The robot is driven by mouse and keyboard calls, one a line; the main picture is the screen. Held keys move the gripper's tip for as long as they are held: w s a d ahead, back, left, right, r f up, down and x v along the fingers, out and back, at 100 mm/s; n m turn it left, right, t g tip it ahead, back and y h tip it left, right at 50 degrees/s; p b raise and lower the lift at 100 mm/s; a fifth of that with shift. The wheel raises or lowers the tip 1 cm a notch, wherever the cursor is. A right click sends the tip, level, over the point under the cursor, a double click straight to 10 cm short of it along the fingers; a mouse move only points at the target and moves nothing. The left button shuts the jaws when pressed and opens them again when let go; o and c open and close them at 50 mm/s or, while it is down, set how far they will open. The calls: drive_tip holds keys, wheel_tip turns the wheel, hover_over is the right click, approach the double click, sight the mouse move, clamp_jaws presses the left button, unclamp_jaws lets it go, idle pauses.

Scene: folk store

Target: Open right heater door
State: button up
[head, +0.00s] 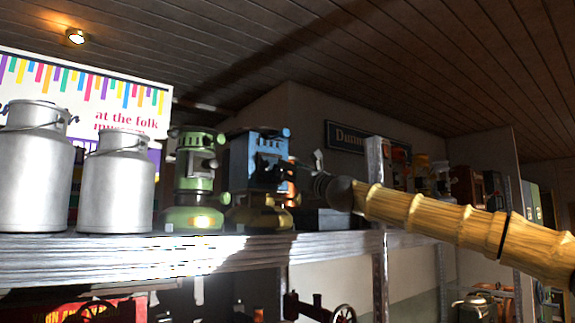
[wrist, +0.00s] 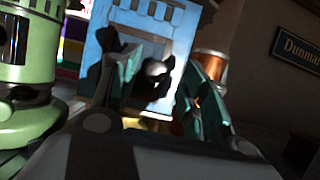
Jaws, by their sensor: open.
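Two heaters stand side by side on the shelf. The left one (head: 195,165) is green. The right heater (head: 262,160) has a blue upper body over a brass-coloured base (head: 258,217). In the wrist view its blue front panel (wrist: 105,47) fills the upper middle, with dark shadows on it; I cannot tell whether its door stands ajar. My gripper (head: 299,168) is at the right side of the blue heater in the head view. In the wrist view my gripper (wrist: 160,78) has its fingers apart in front of the blue panel, with a dark and pale knob-like shape between them. Contact is unclear.
Two metal milk cans (head: 35,170) (head: 118,180) stand left of the heaters on the grey shelf (head: 150,257). The green heater also crowds the left of the wrist view (wrist: 30,50). A copper-coloured cylinder (wrist: 209,70) is at the right. A shelf post (head: 376,195) stands behind my arm.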

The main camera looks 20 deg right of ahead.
drive_tip(key=shift+x, duration=0.8)
drive_tip(key=shift+c, duration=1.3)
drive_tip(key=shift+a, duration=0.1)
clamp_jaws()
